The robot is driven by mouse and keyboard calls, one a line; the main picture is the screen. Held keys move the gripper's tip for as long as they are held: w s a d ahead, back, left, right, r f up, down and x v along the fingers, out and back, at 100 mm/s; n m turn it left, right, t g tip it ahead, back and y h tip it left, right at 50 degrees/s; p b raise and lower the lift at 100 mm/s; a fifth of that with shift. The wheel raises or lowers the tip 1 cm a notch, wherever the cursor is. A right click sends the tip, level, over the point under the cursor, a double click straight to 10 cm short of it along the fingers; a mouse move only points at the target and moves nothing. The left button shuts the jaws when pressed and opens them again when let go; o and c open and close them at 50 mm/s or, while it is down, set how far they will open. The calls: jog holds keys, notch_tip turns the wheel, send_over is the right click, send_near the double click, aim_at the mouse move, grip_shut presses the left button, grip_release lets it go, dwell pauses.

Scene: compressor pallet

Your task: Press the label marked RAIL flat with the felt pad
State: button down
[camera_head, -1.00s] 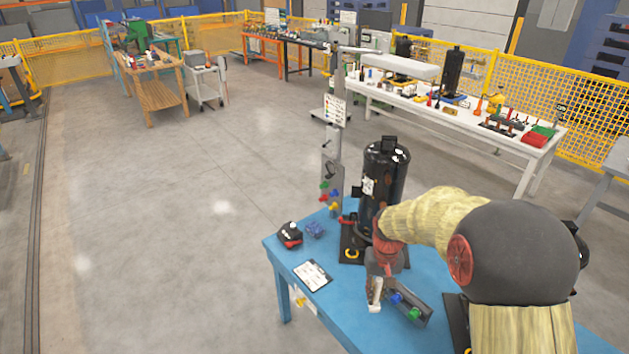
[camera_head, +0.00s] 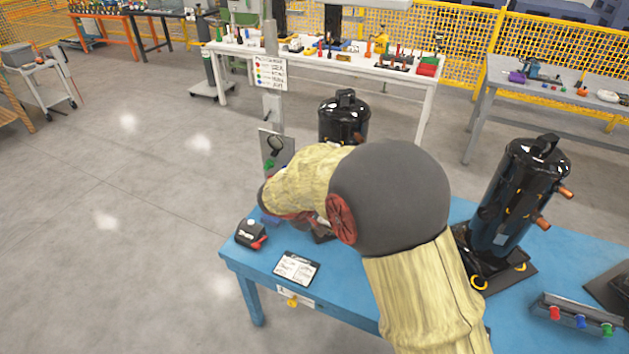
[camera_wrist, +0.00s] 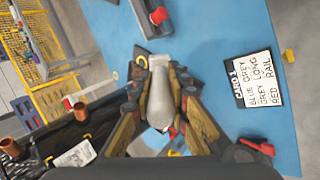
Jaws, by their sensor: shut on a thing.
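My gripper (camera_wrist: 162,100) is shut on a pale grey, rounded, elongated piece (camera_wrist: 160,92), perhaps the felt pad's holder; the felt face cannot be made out. In the head view my arm hides the gripper, in front of the rear black compressor (camera_head: 343,120). A white label (camera_wrist: 76,157) with unreadable marks is on a black body at the lower left of the wrist view. A card (camera_wrist: 253,80) on the blue table carries lines with "RED" and "RAIL"; it also shows in the head view (camera_head: 296,268). No label marked RAIL can be picked out.
The blue table (camera_head: 350,300) bears a second compressor (camera_head: 510,200) at the right and a dark block with coloured knobs (camera_head: 575,314). A black-and-red item (camera_head: 250,234) sits at the left corner. A panel on a post (camera_head: 277,150) stands behind.

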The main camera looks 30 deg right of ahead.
jog(key=w+d+h+b, duration=0.1)
jog(key=w+d+r+n+t+h+b, duration=0.1)
jog(key=d+h, duration=0.1)
jog(key=shift+w+d+r, duration=0.1)
jog(key=shift+r, duration=0.1)
jog(key=w+d+r+n+t+h+b, duration=0.1)
jog(key=w+r+n+t+h+b, duration=0.2)
jog(key=w+r+t, duration=0.5)
jog(key=shift+w+d+r+n+h+b, duration=0.3)
jog(key=shift+w+r+n+b, duration=0.5)
jog(key=shift+w, duration=1.05)
jog(key=shift+w+d+f+b, duration=0.1)
jog(key=shift+w+d+b, duration=0.1)
jog(key=shift+d+b, duration=0.15)
jog(key=shift+a, duration=0.15)
jog(key=b+v, duration=0.1)
jog(key=v, duration=0.2)
jog(key=shift+s+a, duration=0.1)
jog(key=shift+s, duration=0.05)
jog(key=shift+f+b, duration=0.1)
jog(key=shift+b, duration=0.25)
